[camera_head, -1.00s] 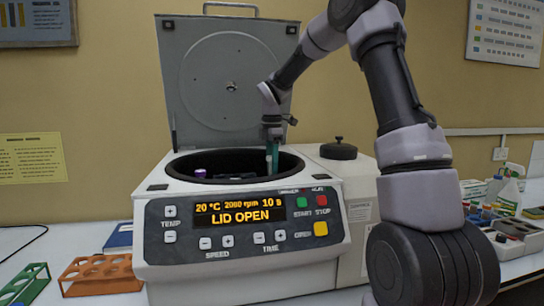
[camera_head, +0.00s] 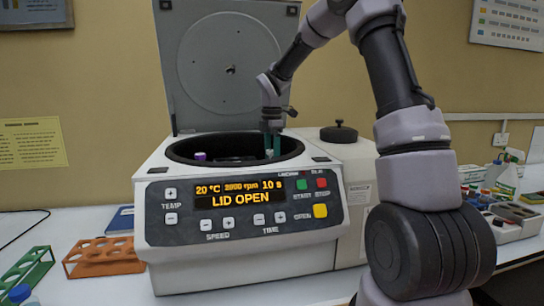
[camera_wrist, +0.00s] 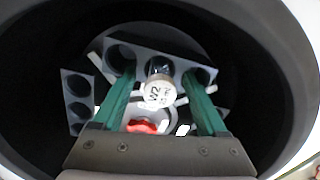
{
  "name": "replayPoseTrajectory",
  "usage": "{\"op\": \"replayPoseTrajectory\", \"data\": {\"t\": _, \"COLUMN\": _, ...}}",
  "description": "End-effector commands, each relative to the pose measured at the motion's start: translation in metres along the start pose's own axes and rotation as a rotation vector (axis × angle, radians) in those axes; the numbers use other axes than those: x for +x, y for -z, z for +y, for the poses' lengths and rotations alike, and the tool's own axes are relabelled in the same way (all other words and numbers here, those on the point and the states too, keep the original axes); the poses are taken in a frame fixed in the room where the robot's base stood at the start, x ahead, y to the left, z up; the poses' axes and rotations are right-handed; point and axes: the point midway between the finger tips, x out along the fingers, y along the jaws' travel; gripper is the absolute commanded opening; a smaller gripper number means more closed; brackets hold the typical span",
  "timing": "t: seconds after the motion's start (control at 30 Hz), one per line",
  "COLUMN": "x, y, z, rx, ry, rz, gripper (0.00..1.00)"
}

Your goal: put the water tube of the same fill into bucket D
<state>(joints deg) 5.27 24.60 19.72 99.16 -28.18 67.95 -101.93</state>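A tube with a white cap marked W2 (camera_wrist: 157,93) stands in a hole of a grey bucket (camera_wrist: 130,48) inside the centrifuge (camera_head: 235,215). My gripper (camera_wrist: 160,74) is inside the bowl, its green fingers on either side of the cap with gaps showing, so it is open around the tube. In the head view my gripper (camera_head: 272,145) reaches into the right part of the bowl. A purple-capped tube (camera_head: 200,156) sits at the left of the bowl. No bucket letter is readable, so I cannot tell which bucket is D.
The centrifuge lid (camera_head: 228,75) stands open behind the bowl, and the display reads LID OPEN. An orange rack (camera_head: 103,257) and a green rack (camera_head: 28,272) stand at the left. A blue-capped tube (camera_head: 20,293) shows near the green rack. Bottles and trays stand at the right.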

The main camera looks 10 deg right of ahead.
Motion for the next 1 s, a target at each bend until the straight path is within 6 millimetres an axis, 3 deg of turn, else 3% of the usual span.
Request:
{"op": "replayPoseTrajectory", "data": {"t": 0.27, "x": -0.009, "y": 0.000, "z": 0.000, "rx": 0.001, "ry": -0.001, "rz": -0.001, "gripper": 0.75}}
{"op": "replayPoseTrajectory", "data": {"t": 0.7, "x": -0.090, "y": 0.000, "z": 0.001, "rx": 0.000, "ry": -0.003, "rz": -0.001, "gripper": 0.75}}
{"op": "replayPoseTrajectory", "data": {"t": 0.87, "x": -0.105, "y": 0.000, "z": 0.000, "rx": 0.003, "ry": -0.002, "rz": 0.000, "gripper": 0.75}}
{"op": "replayPoseTrajectory", "data": {"t": 1.0, "x": -0.120, "y": 0.001, "z": -0.015, "rx": 0.084, "ry": -0.027, "rz": -0.006, "gripper": 0.75}}
